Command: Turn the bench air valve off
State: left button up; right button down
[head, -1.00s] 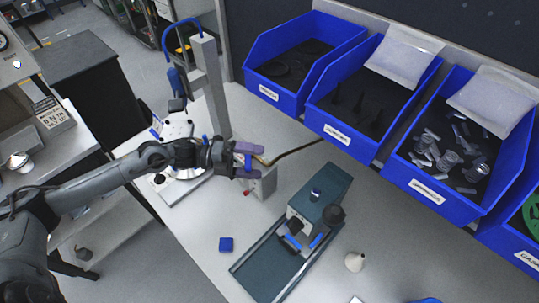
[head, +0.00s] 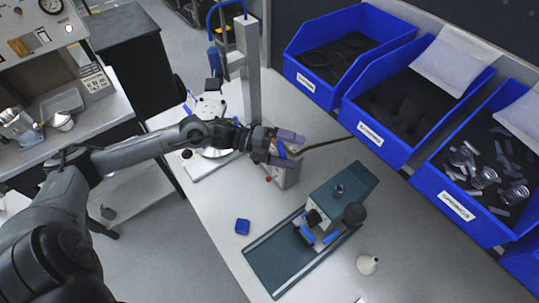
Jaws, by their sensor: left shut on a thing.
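The bench air valve (head: 287,176) is a small pale grey box on the bench, with a brass-coloured pipe running from its top toward the bins. My left gripper (head: 284,149) is at the top of the valve box, its purple fingers on either side of a small blue handle (head: 282,151). It is shut on that handle. The fingers hide much of the handle, so its exact angle is hard to tell. My right gripper is out of view.
A teal fixture (head: 270,257) with a dark knob stands in front of the valve. A grey post (head: 248,75) rises behind my left wrist. Blue bins (head: 375,135) line the back right.

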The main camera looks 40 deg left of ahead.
pick_arm(q)
jog(key=shift+s+a+r+p, duration=0.2)
jog(key=shift+s+r+p, duration=0.25)
jog(key=shift+s+p, duration=0.15)
jog(key=shift+s+a+r+p, duration=0.2)
jog(key=shift+s+r+p, duration=0.2)
jog(key=shift+s+p, duration=0.15)
jog(key=shift+s+a+p, duration=0.1)
jog(key=shift+s+p, duration=0.15)
jog(key=shift+p, duration=0.1)
jog(key=c, duration=0.6)
jog(key=shift+s+a+f+p, duration=0.2)
jog(key=shift+s+a+p, duration=0.2)
jog(key=shift+s+p, duration=1.05)
jog(key=shift+s+a+f+p, duration=0.2)
jog(key=shift+s+a+p, duration=0.25)
jog(key=shift+s+p, duration=1)
jog(key=shift+s+a+f+p, duration=0.2)
jog(key=shift+s+a+p, duration=0.2)
jog(key=shift+s+p, duration=1.05)
jog(key=shift+o, duration=0.2)
